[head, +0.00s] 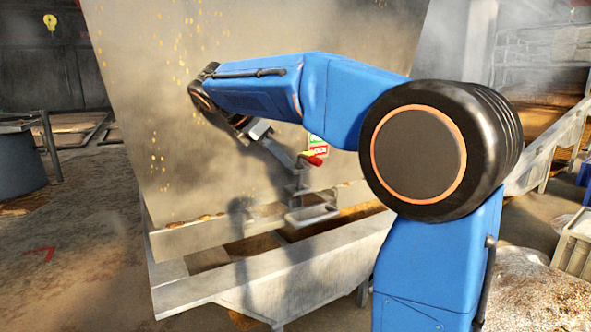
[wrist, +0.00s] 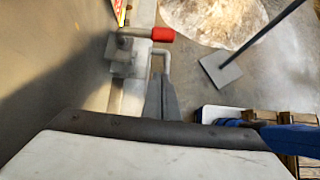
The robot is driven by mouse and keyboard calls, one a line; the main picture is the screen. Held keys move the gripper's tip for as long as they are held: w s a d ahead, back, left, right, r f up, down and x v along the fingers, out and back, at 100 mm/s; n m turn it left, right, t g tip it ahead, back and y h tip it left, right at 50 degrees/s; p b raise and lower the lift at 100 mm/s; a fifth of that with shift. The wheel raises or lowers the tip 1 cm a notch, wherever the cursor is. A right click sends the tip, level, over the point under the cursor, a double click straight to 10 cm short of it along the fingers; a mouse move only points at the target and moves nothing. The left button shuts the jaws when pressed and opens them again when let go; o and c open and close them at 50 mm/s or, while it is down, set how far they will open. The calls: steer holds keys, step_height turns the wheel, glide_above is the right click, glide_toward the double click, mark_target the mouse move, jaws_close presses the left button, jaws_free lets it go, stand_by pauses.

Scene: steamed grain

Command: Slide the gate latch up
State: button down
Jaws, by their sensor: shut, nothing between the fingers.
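The latch (head: 299,184) is a grey metal fitting on the front of the big metal gate panel (head: 140,60). Its red handle (head: 314,160) sticks out to the right at its top. In the wrist view the red handle (wrist: 160,35) is at top centre, beside the grey latch block (wrist: 126,55) and a bent metal rod (wrist: 161,54). My gripper (head: 296,163) is shut and empty, with its tip close to the left of the handle in the head view. In the wrist view the shut fingers (wrist: 160,82) point up towards the latch, below the handle. I cannot tell whether they touch it.
A metal trough (head: 270,278) runs below the panel, and a flat ledge (head: 312,214) juts out under the latch. Pale grain (head: 535,292) and a crate (head: 578,246) are at right. The floor at left is mostly clear.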

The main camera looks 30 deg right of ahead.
steer(key=shift+w+a+r+n, duration=0.25)
steer(key=shift+a+r+n, duration=0.05)
steer(key=shift+a, duration=0.3)
steer(key=shift+d+f, duration=0.1)
steer(key=d+f, duration=0.3)
steer(key=d, duration=0.5)
steer(key=shift+w+d+f, duration=0.15)
steer(key=shift+d+f, duration=0.1)
steer(key=shift+d, duration=0.05)
